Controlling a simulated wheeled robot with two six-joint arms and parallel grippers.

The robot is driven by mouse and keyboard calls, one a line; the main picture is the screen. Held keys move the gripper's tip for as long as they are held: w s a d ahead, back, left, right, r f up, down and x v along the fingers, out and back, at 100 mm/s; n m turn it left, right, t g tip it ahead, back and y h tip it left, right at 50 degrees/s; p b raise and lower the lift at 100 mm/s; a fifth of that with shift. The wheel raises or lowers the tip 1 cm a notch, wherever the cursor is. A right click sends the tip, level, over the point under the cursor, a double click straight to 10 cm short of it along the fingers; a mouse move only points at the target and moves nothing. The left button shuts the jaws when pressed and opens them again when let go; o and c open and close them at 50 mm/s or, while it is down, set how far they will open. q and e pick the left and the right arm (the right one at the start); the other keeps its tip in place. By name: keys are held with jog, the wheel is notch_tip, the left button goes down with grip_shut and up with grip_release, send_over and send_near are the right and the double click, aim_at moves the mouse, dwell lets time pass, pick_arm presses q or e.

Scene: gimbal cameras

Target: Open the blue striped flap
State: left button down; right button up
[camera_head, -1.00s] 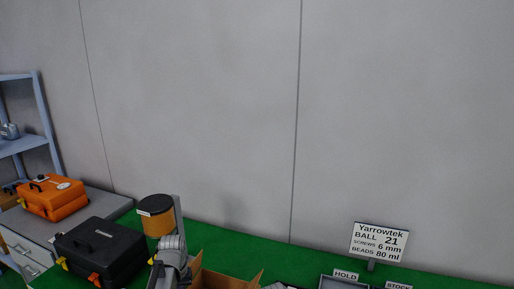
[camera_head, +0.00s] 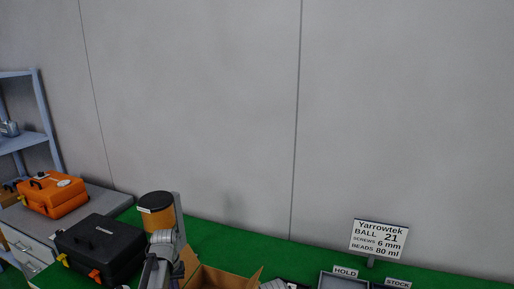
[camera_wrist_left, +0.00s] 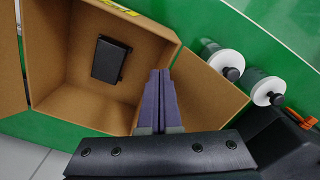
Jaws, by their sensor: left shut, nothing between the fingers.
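An open cardboard box (camera_wrist_left: 61,97) fills the left of the left wrist view, with a black rectangular object (camera_wrist_left: 110,60) inside. A plain brown flap (camera_wrist_left: 212,93) stands folded outward on its right side. I see no blue stripes on the flaps in view. My left gripper (camera_wrist_left: 159,76) is shut and empty, its fingertips over the box edge beside this flap; whether they touch it I cannot tell. In the head view the box (camera_head: 222,279) is cut off by the bottom edge, and my left arm hides part of its left side. My right gripper is out of view.
A black case (camera_head: 98,246) and an orange case (camera_head: 52,194) stand on the left. An orange cylinder with a dark top (camera_head: 157,222) is behind my arm. Two white-topped cylinders (camera_wrist_left: 222,58) lie beyond the flap. Grey trays (camera_head: 342,282) and a sign (camera_head: 378,239) are on the right.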

pick_arm(q)
jog(key=shift+s+d, duration=0.25)
jog(key=shift+d, duration=0.35)
jog(key=shift+s+d, duration=0.2)
jog(key=shift+d, duration=0.4)
jog(key=shift+r, duration=0.1)
notch_tip(320, 180, up, 12)
jog(key=p, duration=1.2)
